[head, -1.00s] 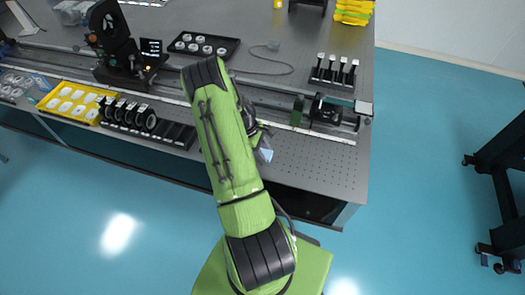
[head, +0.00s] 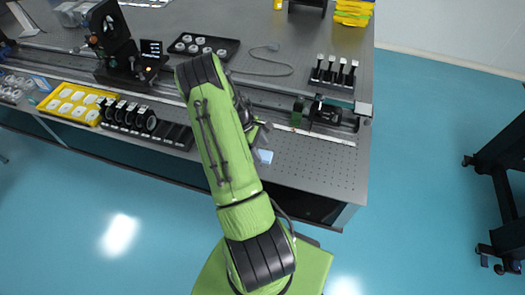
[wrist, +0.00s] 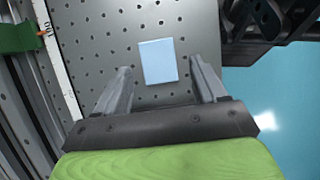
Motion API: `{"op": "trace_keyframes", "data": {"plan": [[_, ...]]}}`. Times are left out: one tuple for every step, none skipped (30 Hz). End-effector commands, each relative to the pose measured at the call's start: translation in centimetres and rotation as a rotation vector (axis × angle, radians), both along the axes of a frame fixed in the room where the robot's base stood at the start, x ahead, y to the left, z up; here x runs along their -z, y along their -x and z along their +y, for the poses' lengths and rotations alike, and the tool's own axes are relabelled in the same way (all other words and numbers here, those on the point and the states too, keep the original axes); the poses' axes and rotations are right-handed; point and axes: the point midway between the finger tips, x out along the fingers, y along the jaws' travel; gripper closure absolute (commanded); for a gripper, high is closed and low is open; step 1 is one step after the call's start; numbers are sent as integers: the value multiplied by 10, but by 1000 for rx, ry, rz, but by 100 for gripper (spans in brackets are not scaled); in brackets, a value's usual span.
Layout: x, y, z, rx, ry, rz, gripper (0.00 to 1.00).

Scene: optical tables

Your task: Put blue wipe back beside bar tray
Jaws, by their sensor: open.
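The blue wipe (wrist: 158,61) is a small pale-blue rectangle lying flat on the perforated table top. It also shows in the head view (head: 265,156), just right of my arm. My gripper (wrist: 160,72) is open, its fingers apart either side of the wipe's near end in the wrist view, with nothing between them held. In the head view my arm mostly hides the gripper. A black tray with upright dark bars (head: 333,73) stands at the right back. Another black tray (head: 178,134) with round mounts lies along the front edge, left of my arm; which is the bar tray is unclear.
A long rail (head: 340,137) with a scale runs behind the wipe. A green plate (head: 297,112) stands on it, also at left in the wrist view (wrist: 20,38). A yellow tray (head: 72,101) lies at left. The perforated surface right of the wipe (head: 320,172) is clear.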

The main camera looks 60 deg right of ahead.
Motion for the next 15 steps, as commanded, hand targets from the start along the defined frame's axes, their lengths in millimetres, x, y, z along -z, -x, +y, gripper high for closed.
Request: {"op": "trace_keyframes", "data": {"plan": [[-16, -8, 0, -4, 5, -5, 29], [-24, -11, 0, -3, 7, -5, 29], [-35, -15, 1, -3, 7, -4, 29], [-42, -18, 1, -3, 8, -5, 29], [-49, -21, 2, -2, 6, -3, 29], [-58, -25, 3, -2, 7, -4, 29], [-64, -27, 3, -2, 7, -4, 29], [-69, -29, 3, -2, 6, -3, 29], [-75, -32, 3, -1, 7, -3, 29], [-78, -33, 4, 0, 6, -2, 29], [-81, -34, 4, 0, 6, -2, 29], [-84, -35, 4, -1, 6, -1, 29], [-85, -36, 4, 0, 5, -1, 29], [-86, -36, 5, 0, 5, -1, 29], [-87, -36, 5, 1, 6, -1, 29]]}}
